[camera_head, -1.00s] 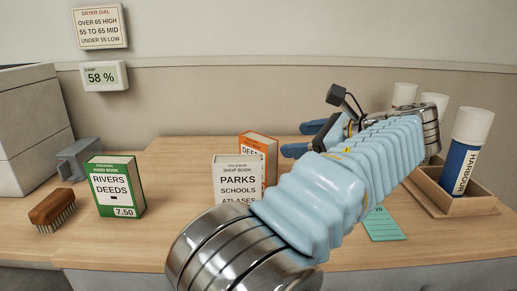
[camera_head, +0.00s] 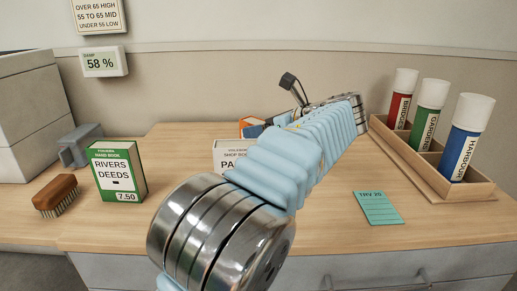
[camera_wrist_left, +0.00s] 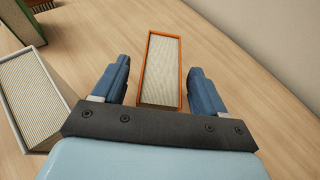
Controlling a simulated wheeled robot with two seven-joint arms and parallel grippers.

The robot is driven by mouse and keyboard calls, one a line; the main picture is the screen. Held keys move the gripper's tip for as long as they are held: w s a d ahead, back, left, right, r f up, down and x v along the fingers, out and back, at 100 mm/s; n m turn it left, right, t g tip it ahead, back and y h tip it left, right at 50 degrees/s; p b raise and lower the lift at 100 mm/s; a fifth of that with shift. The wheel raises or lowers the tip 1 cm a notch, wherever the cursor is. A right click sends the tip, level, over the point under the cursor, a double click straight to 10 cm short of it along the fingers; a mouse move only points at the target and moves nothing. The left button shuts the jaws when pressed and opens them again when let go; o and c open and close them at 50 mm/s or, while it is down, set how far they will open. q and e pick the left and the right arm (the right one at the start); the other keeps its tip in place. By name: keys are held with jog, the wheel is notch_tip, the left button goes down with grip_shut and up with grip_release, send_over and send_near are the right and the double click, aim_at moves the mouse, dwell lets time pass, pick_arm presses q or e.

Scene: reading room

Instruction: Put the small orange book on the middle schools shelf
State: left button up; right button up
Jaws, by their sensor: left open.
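The small orange book (camera_wrist_left: 158,95) stands on the desk, seen from above in the left wrist view with its orange cover edges and pale page block. In the head view only a sliver of the orange book (camera_head: 252,120) shows behind my arm. My left gripper (camera_wrist_left: 160,67) is open, with one blue finger on each side of the book and small gaps showing. In the head view its fingers are mostly hidden behind the forearm. My right gripper is not in view. No schools shelf shows in these frames.
A white book (camera_head: 228,156) stands close by, partly behind my arm. A green book (camera_head: 117,172), a brush (camera_head: 55,192) and a grey bookend (camera_head: 80,146) are at left. A wooden rack (camera_head: 430,168) of labelled tubes and a teal card (camera_head: 378,207) are at right.

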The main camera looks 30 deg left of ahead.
pick_arm(q)
jog(key=shift+x, duration=1.1)
grip_shut()
